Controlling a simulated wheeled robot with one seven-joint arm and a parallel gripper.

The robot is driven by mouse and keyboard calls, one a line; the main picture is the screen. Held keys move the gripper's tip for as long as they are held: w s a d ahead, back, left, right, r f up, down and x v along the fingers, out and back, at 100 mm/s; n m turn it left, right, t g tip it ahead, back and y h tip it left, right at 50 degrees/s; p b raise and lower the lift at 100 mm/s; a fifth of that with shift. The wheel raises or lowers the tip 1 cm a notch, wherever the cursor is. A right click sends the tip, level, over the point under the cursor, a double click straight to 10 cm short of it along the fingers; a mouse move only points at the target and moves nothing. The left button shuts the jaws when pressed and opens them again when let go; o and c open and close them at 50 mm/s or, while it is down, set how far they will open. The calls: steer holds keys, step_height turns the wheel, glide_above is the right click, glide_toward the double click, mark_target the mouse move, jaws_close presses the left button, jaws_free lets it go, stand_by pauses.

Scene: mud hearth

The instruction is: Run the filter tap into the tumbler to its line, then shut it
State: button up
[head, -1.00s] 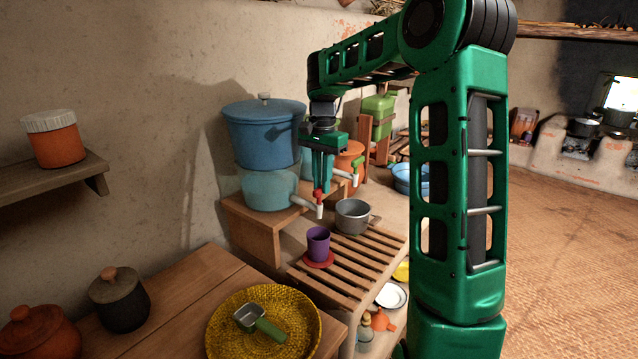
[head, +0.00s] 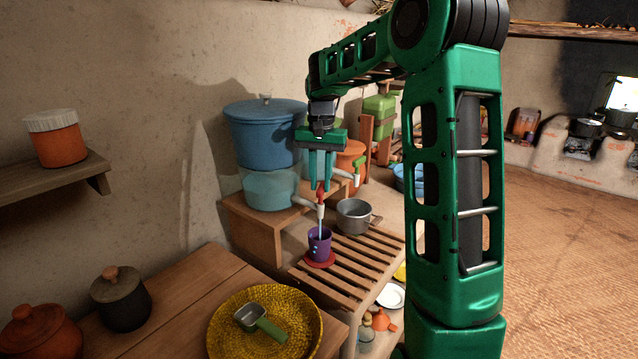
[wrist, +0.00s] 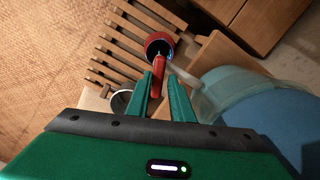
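The blue filter (head: 265,135) has a clear lower tank (head: 268,188) and a pale tap spout (head: 305,203) with a red lever (head: 321,196). A thin pale stream runs from the spout into the purple tumbler (head: 319,247), which stands upright on a red coaster (head: 319,262) on the slatted rack. The tumbler's line and water level cannot be made out. My gripper (head: 320,186) points down at the tap. In the wrist view, its fingers (wrist: 160,78) stand apart on either side of the red lever (wrist: 158,80), with a gap showing on the right.
A grey pot (head: 353,216) stands just right of the tumbler on the slatted rack (head: 340,275). A yellow woven tray (head: 222,335) with a green-handled scoop is nearer. An orange vessel and green container stand behind the gripper.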

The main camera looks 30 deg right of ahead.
mark_target(322, 186)
steer(key=shift+o, duration=0.9)
steer(key=m, duration=0.4)
steer(key=shift+s+d, duration=0.2)
steer(key=shift+s, duration=0.05)
steer(key=shift+r, duration=0.3)
step_height(322, 186, up, 10)
steer(key=s+a+f+n, duration=0.1)
steer(key=s+f+n, duration=0.2)
steer(key=s, duration=1.2)
steer(key=s+a+f+n, duration=0.1)
steer(key=s+f, duration=0.6)
steer(key=s, duration=0.8)
steer(key=shift+s+a+f+n+h, duration=0.25)
steer(key=shift+n+h, duration=0.15)
steer(key=shift+n, duration=0.5)
